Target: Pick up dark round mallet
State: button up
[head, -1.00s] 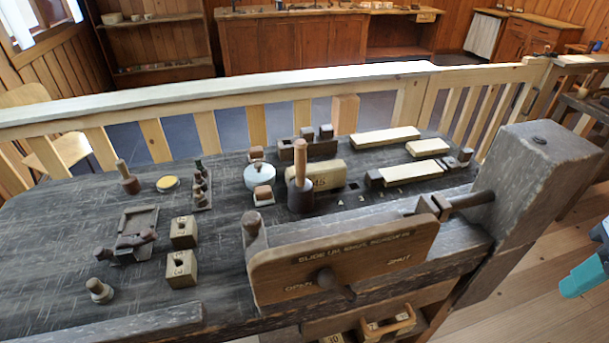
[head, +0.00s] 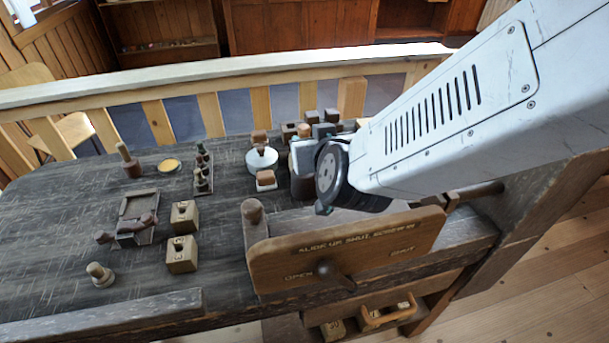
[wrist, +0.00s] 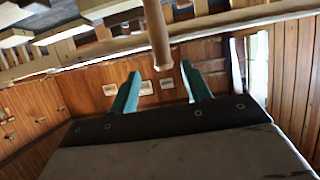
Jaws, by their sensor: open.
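The dark round mallet stands upright on the bench. In the head view its dark head (head: 302,185) shows only in part, because my arm and wrist hide the rest and most of the handle. In the wrist view its pale wooden handle (wrist: 157,32) comes in from the top edge, and its end lies near the gap between the fingertips. My gripper (wrist: 161,70) has two teal fingers spread apart, with nothing clamped. I cannot tell how deep the handle sits between them.
A wooden sliding board (head: 345,250) with a knob stands at the bench front. A white round pot (head: 262,160), two numbered blocks (head: 182,254), a dark tray (head: 138,205) and a smaller mallet (head: 130,164) stand to the left. A pale railing (head: 200,82) runs behind.

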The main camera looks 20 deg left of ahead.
aim_at(304, 135)
jog(key=x, duration=0.7)
jog(key=shift+a+f, duration=0.15)
jog(key=shift+f, duration=0.15)
grip_shut()
